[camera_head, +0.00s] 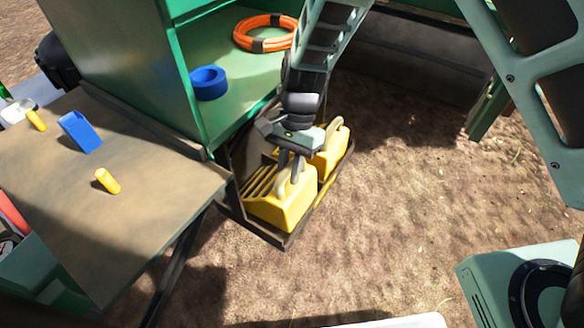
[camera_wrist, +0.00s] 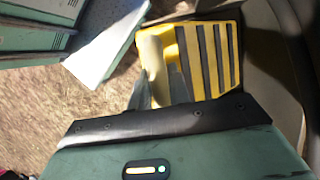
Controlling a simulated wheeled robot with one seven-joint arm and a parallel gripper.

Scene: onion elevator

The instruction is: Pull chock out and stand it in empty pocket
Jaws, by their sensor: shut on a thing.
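A yellow wedge chock (camera_head: 285,208) with dark ribs on its sloped side and a pale loop handle sits at the near end of a low dark rack (camera_head: 268,235). A second yellow chock (camera_head: 330,160) with a similar handle sits behind it. My gripper (camera_head: 291,176) reaches down from above and is shut on the near chock's handle. In the wrist view, my gripper's fingers (camera_wrist: 160,88) are at the handle, beside the ribbed face of the chock (camera_wrist: 212,60). I cannot make out an empty pocket; my arm hides part of the rack.
A brown table (camera_head: 130,205) at left holds a blue block (camera_head: 80,132) and a yellow cylinder (camera_head: 108,181). A green shelf (camera_head: 225,75) above the rack holds a blue ring (camera_head: 208,83) and an orange hose coil (camera_head: 262,32). Bare dirt lies to the right.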

